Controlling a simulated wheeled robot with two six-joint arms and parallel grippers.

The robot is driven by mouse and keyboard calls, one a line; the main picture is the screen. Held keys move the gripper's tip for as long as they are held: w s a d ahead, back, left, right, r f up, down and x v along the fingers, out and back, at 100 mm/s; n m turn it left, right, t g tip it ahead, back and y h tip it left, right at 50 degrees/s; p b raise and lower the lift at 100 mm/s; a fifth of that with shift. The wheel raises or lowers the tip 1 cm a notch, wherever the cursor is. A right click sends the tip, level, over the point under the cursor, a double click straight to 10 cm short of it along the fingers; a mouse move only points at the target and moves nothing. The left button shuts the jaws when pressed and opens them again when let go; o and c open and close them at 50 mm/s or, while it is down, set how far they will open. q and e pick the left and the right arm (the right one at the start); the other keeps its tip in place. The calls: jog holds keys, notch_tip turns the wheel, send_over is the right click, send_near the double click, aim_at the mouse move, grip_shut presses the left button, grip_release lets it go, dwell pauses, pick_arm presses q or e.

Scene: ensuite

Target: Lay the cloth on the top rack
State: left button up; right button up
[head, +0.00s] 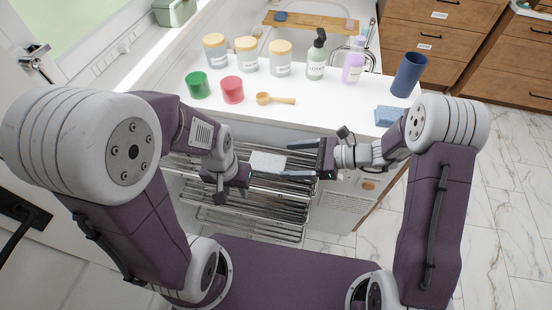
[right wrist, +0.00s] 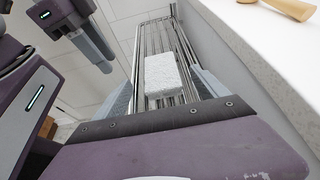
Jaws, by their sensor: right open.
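A small pale grey-white cloth (head: 268,161) lies flat on the bars of the top rack (head: 217,160), which is pulled out below the counter. It also shows in the right wrist view (right wrist: 162,75), lying on the rack bars (right wrist: 163,35). My right gripper (head: 292,160) is open just right of the cloth, its fingers pointing left. In the right wrist view its fingers stand apart on either side of the cloth's near end. My left gripper (head: 230,187) is left of the cloth, over the rack. Its jaw gap is not clear.
On the white counter (head: 330,112) stand lidded jars (head: 249,55), a green cup (head: 198,84), a red cup (head: 232,89), a wooden scoop (head: 275,99), bottles (head: 316,58), a blue tumbler (head: 408,74) and a folded blue cloth (head: 388,115). The counter edge runs close to my right gripper.

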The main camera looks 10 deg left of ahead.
jog(key=shift+v, duration=0.8)
jog(key=shift+s, duration=0.15)
jog(key=s+d+n+h, duration=0.1)
jog(key=s, duration=0.1)
jog(key=s+d+f+n+g+h, duration=0.1)
jog(key=s+n, duration=0.1)
jog(key=s+d+n+g+h, duration=0.1)
jog(key=s, duration=0.1)
jog(key=shift+s+d+f+n+h, duration=0.1)
jog(key=shift+s+f+n+h, duration=0.1)
jog(key=shift+n+h, duration=0.1)
jog(key=s+d+n+t+h, duration=0.1)
jog(key=s+d+n+h, duration=0.2)
jog(key=d+n+h, duration=0.35)
jog(key=s+d+n+t+h, duration=0.25)
jog(key=d+n, duration=0.45)
jog(key=d, duration=0.4)
notch_tip(320, 180, up, 7)
jog(key=p, duration=0.7)
jog(key=shift+w+a+g+h, duration=0.15)
jog(key=shift+a+g+h, duration=0.15)
jog(key=shift+g+h, duration=0.1)
